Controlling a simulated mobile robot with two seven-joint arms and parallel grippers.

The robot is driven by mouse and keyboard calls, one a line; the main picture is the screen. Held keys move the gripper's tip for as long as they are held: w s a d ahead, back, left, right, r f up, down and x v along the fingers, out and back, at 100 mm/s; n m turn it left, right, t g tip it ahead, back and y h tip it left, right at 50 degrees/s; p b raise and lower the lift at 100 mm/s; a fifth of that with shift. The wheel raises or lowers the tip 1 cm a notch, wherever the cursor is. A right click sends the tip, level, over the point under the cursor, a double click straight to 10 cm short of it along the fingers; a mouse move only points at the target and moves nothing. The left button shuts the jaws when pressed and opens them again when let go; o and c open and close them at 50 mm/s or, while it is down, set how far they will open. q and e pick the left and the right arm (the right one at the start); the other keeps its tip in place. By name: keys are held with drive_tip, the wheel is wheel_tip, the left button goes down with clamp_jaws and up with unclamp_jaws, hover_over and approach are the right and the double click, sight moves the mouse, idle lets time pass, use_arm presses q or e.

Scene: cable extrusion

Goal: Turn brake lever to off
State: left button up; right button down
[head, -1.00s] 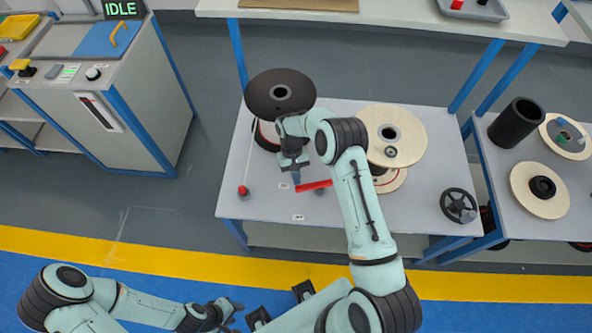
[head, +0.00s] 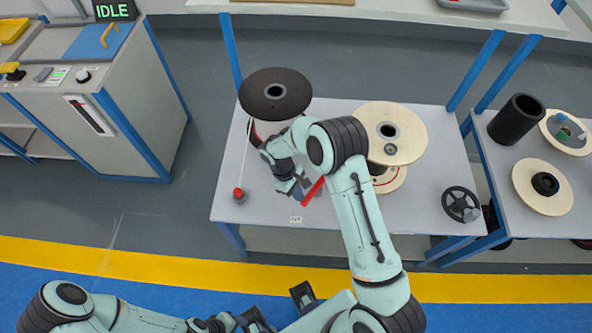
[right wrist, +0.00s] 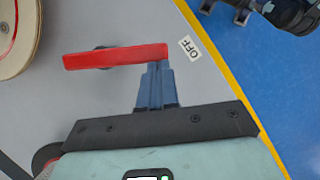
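The brake lever is a red bar (head: 313,191) on the grey table. It lies slanted in the head view, and its pivot is partly hidden by my right gripper. In the right wrist view the red bar (right wrist: 115,57) lies across the picture, its right end nearest the white OFF label (right wrist: 190,48). My right gripper (head: 300,192) is beside the lever. In the right wrist view its blue fingers (right wrist: 158,78) are together, tips against the bar near its right end. My left gripper (head: 232,321) is low in the head view, its fingers unclear.
A black-topped spool (head: 262,97) and a pale wooden spool (head: 408,140) stand behind my right arm. A red ball-ended rod (head: 238,194) is left of the lever. A black handwheel (head: 459,205) is at the table's right.

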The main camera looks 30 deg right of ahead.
drive_tip(key=shift+s, duration=0.1)
idle(0.5)
drive_tip(key=shift+r, duration=0.15)
use_arm(q)
drive_tip(key=w+a+r+t+p, duration=0.1)
drive_tip(key=w+r+p, duration=0.7)
drive_tip(key=w+r, duration=0.2)
drive_tip(key=shift+w+r+p, duration=0.3)
drive_tip(key=shift+r+p, duration=0.1)
drive_tip(key=shift+r, duration=0.15)
use_arm(e)
drive_tip(key=v, duration=1.9)
drive_tip(key=shift+d+r, duration=0.15)
drive_tip(key=shift+r, duration=0.25)
drive_tip(key=shift+w, duration=0.2)
